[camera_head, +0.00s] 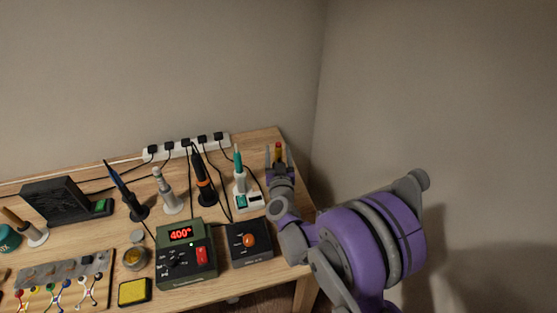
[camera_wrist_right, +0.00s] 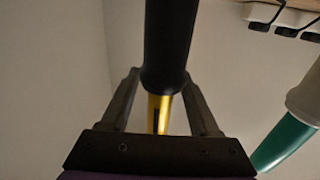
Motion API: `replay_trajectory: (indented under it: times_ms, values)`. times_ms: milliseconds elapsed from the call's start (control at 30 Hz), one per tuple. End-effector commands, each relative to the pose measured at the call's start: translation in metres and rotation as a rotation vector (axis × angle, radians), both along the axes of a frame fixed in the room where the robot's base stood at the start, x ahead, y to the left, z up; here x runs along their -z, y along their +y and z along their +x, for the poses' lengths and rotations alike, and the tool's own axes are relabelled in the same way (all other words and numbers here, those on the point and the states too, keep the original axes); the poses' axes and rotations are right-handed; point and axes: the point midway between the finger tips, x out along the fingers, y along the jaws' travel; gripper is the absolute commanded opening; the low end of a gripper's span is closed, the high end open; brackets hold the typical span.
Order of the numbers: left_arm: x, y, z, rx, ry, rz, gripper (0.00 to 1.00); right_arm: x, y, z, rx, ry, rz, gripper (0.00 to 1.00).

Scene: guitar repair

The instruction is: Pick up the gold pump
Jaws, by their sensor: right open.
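The gold pump (camera_head: 278,150) stands at the back right corner of the workbench and shows as a small gold and reddish piece; my right arm hides most of it. In the right wrist view a thick black section and a narrower gold section of the pump (camera_wrist_right: 158,108) run down between the fingers. My right gripper (camera_head: 277,154) is open around the pump, with one finger on each side. In the wrist view gaps show between the gold part and both fingers (camera_wrist_right: 160,90). My left gripper is not in view.
A teal-handled tool (camera_head: 239,162) on a white base stands close left of my right gripper. A black box with an orange knob (camera_head: 249,240) sits in front. A power strip (camera_head: 186,146) with several plugs and cables runs along the wall. Soldering gear crowds the bench leftward.

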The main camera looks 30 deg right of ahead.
Motion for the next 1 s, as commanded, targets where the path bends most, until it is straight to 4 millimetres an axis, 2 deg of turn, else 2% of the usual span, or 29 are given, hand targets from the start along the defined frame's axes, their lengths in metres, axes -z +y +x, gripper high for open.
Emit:
replay_trajectory:
  times_ms: [33,300,400,767,867,1000]
  values:
    - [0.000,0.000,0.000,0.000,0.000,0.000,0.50,0.000,0.000,0.000,0.000,0.000,0.000,0.62]
    - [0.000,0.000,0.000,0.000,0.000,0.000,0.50,0.000,0.000,0.000,0.000,0.000,0.000,0.14]
    - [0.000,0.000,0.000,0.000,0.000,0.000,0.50,0.000,0.000,0.000,0.000,0.000,0.001,0.00]
    - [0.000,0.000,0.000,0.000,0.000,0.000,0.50,-0.001,0.000,0.000,0.000,0.000,0.000,0.00]
    - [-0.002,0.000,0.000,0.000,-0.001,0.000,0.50,-0.009,0.000,-0.001,0.000,0.000,0.001,0.00]
    - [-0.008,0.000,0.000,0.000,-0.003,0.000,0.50,-0.035,0.000,-0.001,0.000,0.000,0.001,0.00]
